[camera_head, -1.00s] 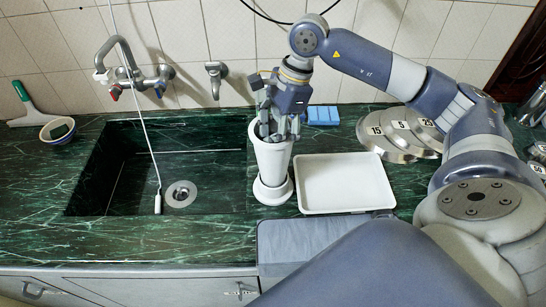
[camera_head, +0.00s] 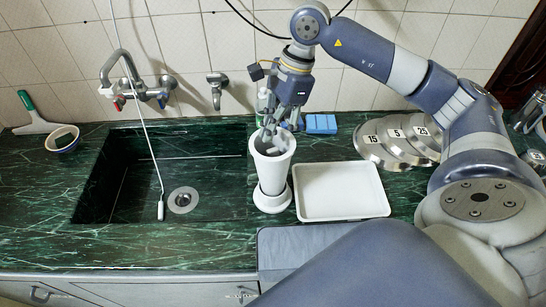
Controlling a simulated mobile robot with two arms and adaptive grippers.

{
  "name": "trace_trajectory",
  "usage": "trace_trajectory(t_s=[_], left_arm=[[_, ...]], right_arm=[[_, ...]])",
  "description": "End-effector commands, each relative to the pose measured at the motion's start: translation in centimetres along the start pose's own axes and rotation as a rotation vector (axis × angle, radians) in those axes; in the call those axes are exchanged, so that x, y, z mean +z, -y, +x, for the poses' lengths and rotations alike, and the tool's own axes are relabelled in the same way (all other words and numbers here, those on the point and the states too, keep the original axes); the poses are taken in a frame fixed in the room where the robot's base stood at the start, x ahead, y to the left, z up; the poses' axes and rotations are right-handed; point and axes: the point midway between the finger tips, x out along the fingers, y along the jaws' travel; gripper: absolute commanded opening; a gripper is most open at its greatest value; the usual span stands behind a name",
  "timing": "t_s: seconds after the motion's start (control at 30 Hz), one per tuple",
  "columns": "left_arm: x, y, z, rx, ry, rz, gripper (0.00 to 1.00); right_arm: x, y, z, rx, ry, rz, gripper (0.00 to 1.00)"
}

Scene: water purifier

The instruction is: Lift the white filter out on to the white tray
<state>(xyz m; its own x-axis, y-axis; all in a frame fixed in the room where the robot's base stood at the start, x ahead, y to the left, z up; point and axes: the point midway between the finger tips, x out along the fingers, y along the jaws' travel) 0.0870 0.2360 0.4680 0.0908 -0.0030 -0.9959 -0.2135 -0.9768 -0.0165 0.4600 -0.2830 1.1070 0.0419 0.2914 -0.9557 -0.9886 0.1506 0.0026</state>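The white purifier housing (camera_head: 272,178) stands upright on its round base on the counter, between the sink and the tray, with its top open. My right gripper (camera_head: 273,136) points down at the housing's mouth, fingertips at or just inside the rim. A small pale part, perhaps the top of the white filter (camera_head: 268,151), shows in the opening by the fingertips; most of it is hidden. Whether the fingers are shut on it cannot be made out. The white tray (camera_head: 341,190) lies empty just right of the housing. My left gripper is not in view.
The sink (camera_head: 160,195) lies to the left, with a thin white hose hanging into it. A blue sponge (camera_head: 321,124) and a greenish bottle (camera_head: 262,101) stand behind the housing. Metal weight discs (camera_head: 393,145) lie right of the sponge. A small bowl (camera_head: 63,139) sits far left.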

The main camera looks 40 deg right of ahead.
Motion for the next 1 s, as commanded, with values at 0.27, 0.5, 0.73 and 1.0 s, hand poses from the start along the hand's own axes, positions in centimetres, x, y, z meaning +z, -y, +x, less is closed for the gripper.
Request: trace_trajectory(t_s=[0.27,0.5,0.73,1.0], left_arm=[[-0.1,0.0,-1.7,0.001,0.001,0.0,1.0],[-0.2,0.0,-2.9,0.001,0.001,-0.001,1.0],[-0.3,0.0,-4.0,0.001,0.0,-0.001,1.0],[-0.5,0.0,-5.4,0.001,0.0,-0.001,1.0]], right_arm=[[0.8,0.1,-2.5,-0.004,0.001,0.0,0.0],[1.4,0.0,-4.3,-0.002,0.001,-0.001,0.0],[1.9,0.1,-6.1,-0.003,0.002,-0.001,0.0],[2.5,0.0,-8.2,-0.002,0.001,-0.001,0.0]])
